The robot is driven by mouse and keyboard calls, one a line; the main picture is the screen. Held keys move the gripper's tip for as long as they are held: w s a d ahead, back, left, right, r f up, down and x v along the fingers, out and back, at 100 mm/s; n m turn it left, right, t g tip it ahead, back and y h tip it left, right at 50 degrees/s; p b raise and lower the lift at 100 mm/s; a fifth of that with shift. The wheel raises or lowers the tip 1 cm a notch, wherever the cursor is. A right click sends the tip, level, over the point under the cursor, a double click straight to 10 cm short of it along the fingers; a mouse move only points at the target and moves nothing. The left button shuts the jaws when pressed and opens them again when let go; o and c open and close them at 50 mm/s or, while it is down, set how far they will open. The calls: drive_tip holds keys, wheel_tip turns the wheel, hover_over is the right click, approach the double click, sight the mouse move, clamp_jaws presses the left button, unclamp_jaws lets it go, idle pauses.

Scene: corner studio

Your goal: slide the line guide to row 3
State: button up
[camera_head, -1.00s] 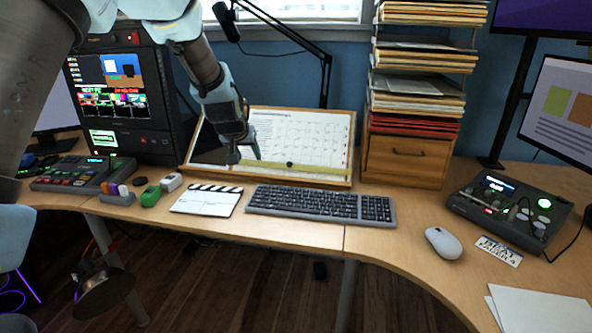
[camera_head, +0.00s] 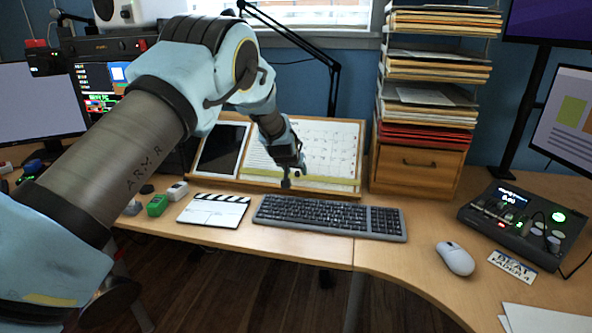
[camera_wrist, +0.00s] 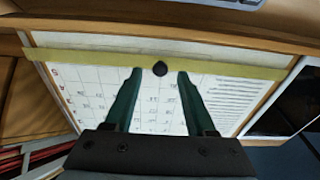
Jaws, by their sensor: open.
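The line guide is a yellow strip (camera_head: 330,184) with a dark round knob (camera_wrist: 160,69). It lies across the lower edge of a white calendar sheet (camera_head: 333,145) on a slanted wooden board. The wrist view also shows the strip (camera_wrist: 235,69), with the sheet's printed grid (camera_wrist: 90,92) beside it. My gripper (camera_head: 287,183) is at the board's lower part, in front of the strip. In the wrist view my gripper (camera_wrist: 159,76) is open, one green finger on each side of the knob, with gaps to it. Row labels are too small to read surely.
A dark tablet (camera_head: 221,150) lies on the board's left part. A keyboard (camera_head: 328,216) and a clapperboard (camera_head: 213,210) lie in front of it. A wooden drawer box (camera_head: 415,167) with stacked papers stands close on the right. A microphone arm (camera_head: 334,85) rises behind.

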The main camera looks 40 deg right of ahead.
drive_tip(key=shift+w+d+f, duration=0.25)
drive_tip(key=shift+d+f, duration=0.05)
drive_tip(key=shift+f, duration=0.1)
drive_tip(key=shift+c, duration=0.4)
clamp_jaws()
idle(0.9)
